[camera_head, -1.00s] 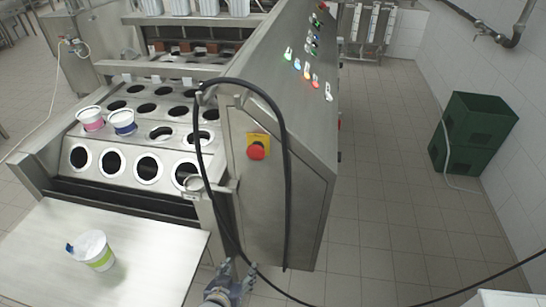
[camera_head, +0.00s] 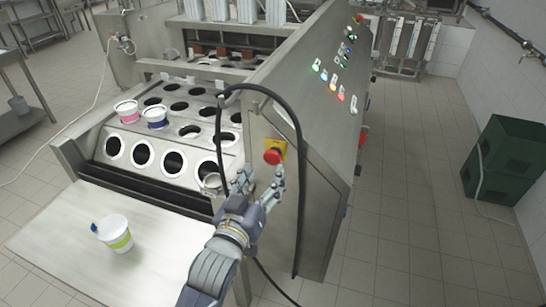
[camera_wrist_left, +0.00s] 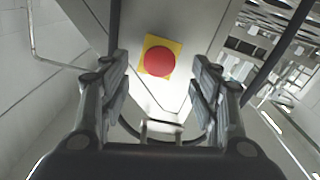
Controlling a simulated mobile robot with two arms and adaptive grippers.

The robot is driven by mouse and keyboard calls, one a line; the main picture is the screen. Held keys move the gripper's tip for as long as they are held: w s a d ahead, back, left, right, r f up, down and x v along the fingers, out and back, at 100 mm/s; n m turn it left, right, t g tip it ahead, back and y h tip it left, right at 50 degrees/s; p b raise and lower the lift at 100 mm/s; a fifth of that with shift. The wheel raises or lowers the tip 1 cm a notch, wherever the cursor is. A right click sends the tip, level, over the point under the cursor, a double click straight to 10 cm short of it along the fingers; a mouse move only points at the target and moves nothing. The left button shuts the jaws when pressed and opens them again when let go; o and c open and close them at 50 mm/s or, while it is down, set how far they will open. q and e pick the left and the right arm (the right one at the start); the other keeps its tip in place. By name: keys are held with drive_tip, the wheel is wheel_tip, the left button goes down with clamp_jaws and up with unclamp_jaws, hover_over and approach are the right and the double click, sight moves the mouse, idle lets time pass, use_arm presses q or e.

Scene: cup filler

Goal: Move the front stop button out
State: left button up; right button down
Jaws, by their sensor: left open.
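The front stop button (camera_head: 272,157) is a red round knob on a yellow plate, on the end panel of the steel cup filler. In the left wrist view the red button (camera_wrist_left: 158,62) shows beyond the fingertips, roughly centred between them. My left gripper (camera_head: 258,184) is open and empty, just below and in front of the button in the head view. It also shows in the left wrist view (camera_wrist_left: 160,80), with its fingers spread on both sides. I see no contact with the button. My right gripper is not in view.
A black cable (camera_head: 299,200) loops over the panel near the gripper. The machine's cup plate (camera_head: 190,146) carries two cups. Green crates (camera_head: 508,160) stand far right. The tiled floor right of the machine is clear.

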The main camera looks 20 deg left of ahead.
sight(272, 162)
use_arm(q)
drive_tip(key=w+p, duration=0.1)
drive_tip(key=w, duration=0.4)
drive_tip(key=shift+w+d+r, duration=0.1)
drive_tip(key=shift+w, duration=0.85)
drive_tip(key=shift+c, duration=0.2)
